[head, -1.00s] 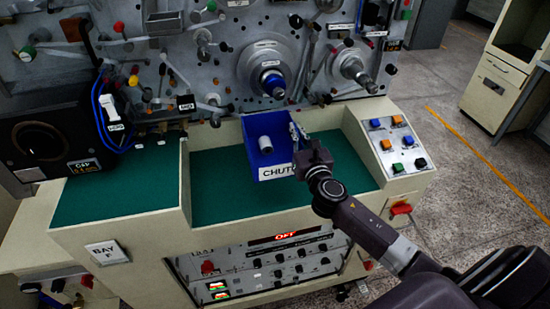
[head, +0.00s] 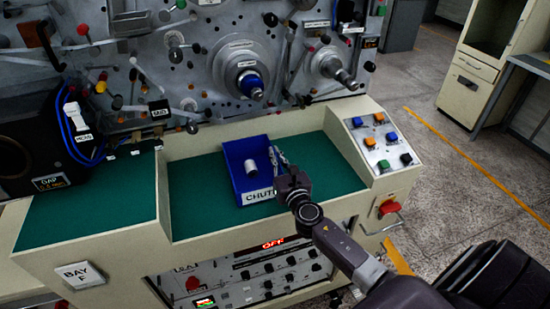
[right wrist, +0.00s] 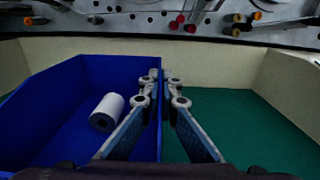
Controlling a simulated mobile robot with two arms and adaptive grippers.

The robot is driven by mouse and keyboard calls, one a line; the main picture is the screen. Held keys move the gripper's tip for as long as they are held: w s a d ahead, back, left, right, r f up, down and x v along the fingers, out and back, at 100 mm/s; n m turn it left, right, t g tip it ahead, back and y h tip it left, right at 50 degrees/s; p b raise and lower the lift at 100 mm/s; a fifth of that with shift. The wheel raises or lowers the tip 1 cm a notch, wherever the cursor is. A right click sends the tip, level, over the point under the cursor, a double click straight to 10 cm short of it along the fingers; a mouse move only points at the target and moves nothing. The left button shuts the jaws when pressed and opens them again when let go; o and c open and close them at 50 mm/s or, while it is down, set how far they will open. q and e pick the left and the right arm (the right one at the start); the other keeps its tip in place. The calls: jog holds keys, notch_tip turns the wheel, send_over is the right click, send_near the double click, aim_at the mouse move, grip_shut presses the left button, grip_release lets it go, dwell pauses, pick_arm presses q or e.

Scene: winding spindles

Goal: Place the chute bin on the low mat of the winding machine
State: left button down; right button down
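The blue chute bin (head: 235,175), with a white CHUTE label on its front, is over the green low mat (head: 200,205) of the winding machine. It looks upright and at or close to the mat; I cannot tell whether it touches. A white cylinder (head: 251,168) lies inside it, and this cylinder (right wrist: 106,113) also shows in the right wrist view. My right gripper (head: 283,165) is at the bin's right wall. In the right wrist view its fingers (right wrist: 161,85) pinch that wall, one inside and one outside. My left gripper is out of view.
The machine's panel (head: 200,60) with spindles and levers rises behind the mat. A raised button console (head: 378,145) bounds the mat on the right, and a higher green surface (head: 90,210) lies on the left. Bare mat shows on both sides of the bin.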

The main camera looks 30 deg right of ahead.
jog(key=shift+r, duration=0.1)
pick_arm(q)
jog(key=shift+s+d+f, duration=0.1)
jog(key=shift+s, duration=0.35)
pick_arm(e)
jog(key=c, duration=2.2)
grip_release()
jog(key=shift+o, duration=0.2)
